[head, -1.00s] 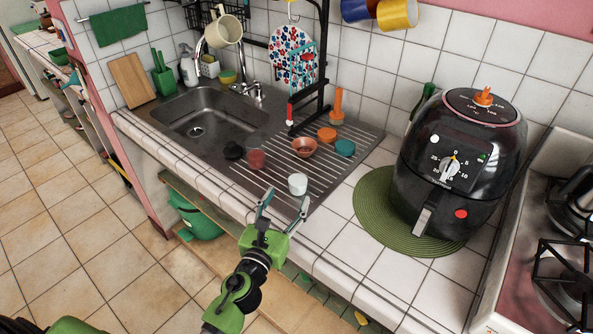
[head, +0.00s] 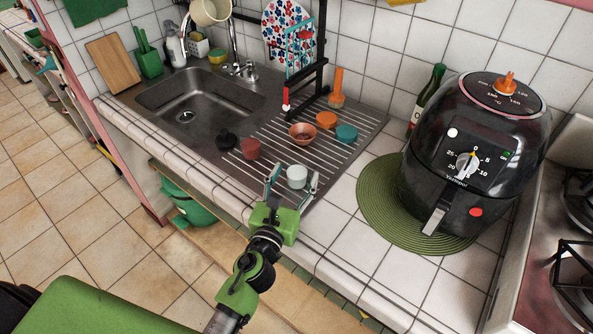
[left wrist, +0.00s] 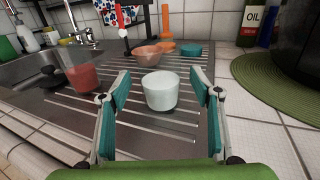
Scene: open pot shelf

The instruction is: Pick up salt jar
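A small white jar (head: 297,176) stands upright on the ribbed steel drainboard near the counter's front edge. I see no label on it, so I cannot confirm that it is the salt jar. My left gripper (head: 295,171) is open, with one finger on each side of the white jar. In the left wrist view the white jar (left wrist: 160,92) is centred between the fingers (left wrist: 160,76), with a gap on both sides. Whether it is fully between the fingertips or just beyond them is hard to tell. My right gripper is not in view.
A reddish cup (head: 250,149), black object (head: 226,140), brown bowl (head: 303,133), orange lid (head: 326,120) and teal lid (head: 347,133) stand behind. A black air fryer (head: 465,165) on a green mat (head: 375,210) is at right. The sink (head: 200,100) is at left.

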